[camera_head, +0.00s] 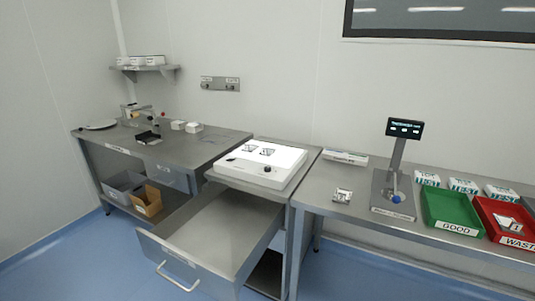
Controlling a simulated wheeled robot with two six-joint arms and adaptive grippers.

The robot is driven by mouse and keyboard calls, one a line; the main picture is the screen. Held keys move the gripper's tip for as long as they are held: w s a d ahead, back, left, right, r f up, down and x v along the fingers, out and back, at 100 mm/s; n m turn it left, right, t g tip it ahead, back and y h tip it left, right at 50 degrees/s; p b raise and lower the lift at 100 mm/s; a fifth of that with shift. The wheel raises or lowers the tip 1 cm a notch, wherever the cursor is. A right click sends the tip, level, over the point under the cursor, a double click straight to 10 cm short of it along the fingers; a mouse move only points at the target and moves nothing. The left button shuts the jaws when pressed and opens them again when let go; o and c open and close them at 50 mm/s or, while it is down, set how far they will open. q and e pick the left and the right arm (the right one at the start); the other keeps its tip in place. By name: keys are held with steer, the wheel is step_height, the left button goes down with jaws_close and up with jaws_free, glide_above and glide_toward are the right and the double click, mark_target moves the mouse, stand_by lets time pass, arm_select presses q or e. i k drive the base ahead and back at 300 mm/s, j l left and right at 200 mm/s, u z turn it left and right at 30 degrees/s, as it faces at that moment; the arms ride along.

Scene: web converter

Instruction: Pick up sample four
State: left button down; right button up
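I cannot tell which item is sample four, as no number is legible. Two small dark-patterned pieces lie on the white lit panel: one on the left (250,148) and one on the right (267,151). A small light piece with dark marks (342,196) lies on the right table, left of the display stand. Another flat light piece (508,222) lies in the red WASTE tray (494,234). Neither of my grippers is in view.
A large steel drawer (220,236) stands open below the white panel (287,170). A stand with a display (404,129), a green GOOD tray (449,224) and several labelled boxes are on the right table. Blue floor (90,262) is clear at front left.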

mark_target(266, 152)
steer(key=i+j+z, duration=0.1)
steer(key=j, duration=0.3)
steer(key=i+j+z, duration=0.1)
steer(key=i+j, duration=0.15)
steer(key=j, duration=0.2)
steer(key=i+j+z, duration=0.1)
steer(key=j, duration=0.3)
steer(key=i+j+z, duration=0.1)
steer(key=i+j, duration=0.15)
steer(key=j, duration=0.2)
steer(key=i+j+z, duration=0.1)
steer(key=j, duration=0.35)
steer(key=i+j+z, duration=0.1)
steer(key=j, duration=0.35)
steer(key=i+j+z, duration=0.1)
steer(key=j, duration=0.4)
steer(key=i+j+z, duration=0.1)
steer(key=j, duration=0.4)
